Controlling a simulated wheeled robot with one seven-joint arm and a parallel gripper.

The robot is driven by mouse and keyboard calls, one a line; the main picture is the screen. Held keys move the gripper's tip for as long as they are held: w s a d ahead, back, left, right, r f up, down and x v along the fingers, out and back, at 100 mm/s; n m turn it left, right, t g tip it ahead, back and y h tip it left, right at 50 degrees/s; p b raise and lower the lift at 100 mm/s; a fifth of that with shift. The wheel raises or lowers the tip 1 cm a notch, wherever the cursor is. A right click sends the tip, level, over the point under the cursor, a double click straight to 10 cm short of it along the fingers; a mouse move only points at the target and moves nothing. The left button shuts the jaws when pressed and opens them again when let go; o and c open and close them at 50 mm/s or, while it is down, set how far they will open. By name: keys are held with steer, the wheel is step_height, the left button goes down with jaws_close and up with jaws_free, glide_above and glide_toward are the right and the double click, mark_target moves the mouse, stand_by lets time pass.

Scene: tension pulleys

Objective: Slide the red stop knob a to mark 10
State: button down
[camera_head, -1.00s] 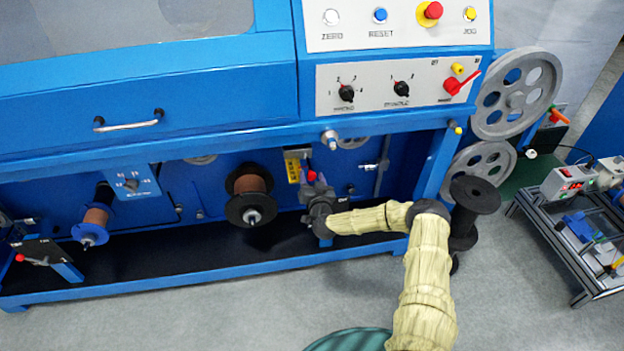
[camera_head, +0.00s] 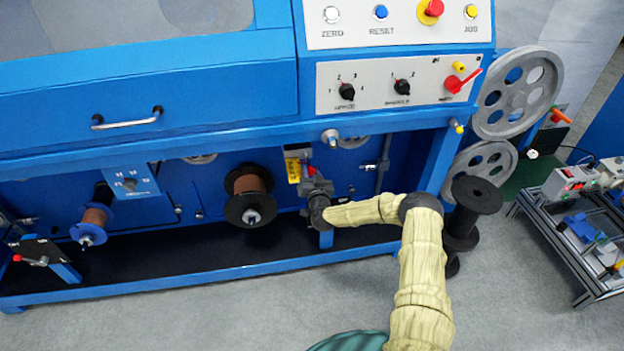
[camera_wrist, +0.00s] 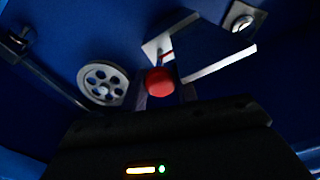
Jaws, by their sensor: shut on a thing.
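The red stop knob (camera_wrist: 160,82) shows as a round red ball in the wrist view, held between the fingers of my gripper (camera_wrist: 160,95). In the head view my gripper (camera_head: 318,183) is at the machine's blue lower panel, right of the copper spool and beside a yellow label. The knob is mostly hidden there by my gripper and wrist. A pale bracket or plate (camera_wrist: 225,62) lies just above and right of the knob in the wrist view. No scale numbers can be read, so I cannot tell which mark the knob is at.
A copper spool with black flanges (camera_head: 250,190) is left of my gripper. A yellow label (camera_head: 293,168) is on the panel next to it. The blue machine frame edge (camera_head: 230,138) runs above. A grey pulley (camera_wrist: 103,84) is left of the knob. Black reels (camera_head: 475,200) stand at right.

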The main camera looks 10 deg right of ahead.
steer(key=shift+w+f, duration=0.1)
steer(key=shift+w, duration=0.4)
steer(key=shift+w+r, duration=0.1)
steer(key=shift+r, duration=0.15)
steer(key=c, duration=1.1)
jaws_free()
steer(key=shift+w+f, duration=0.1)
steer(key=s+p, duration=0.2)
steer(key=s, duration=1.5)
steer(key=shift+s+d, duration=0.15)
steer(key=shift+s, duration=0.05)
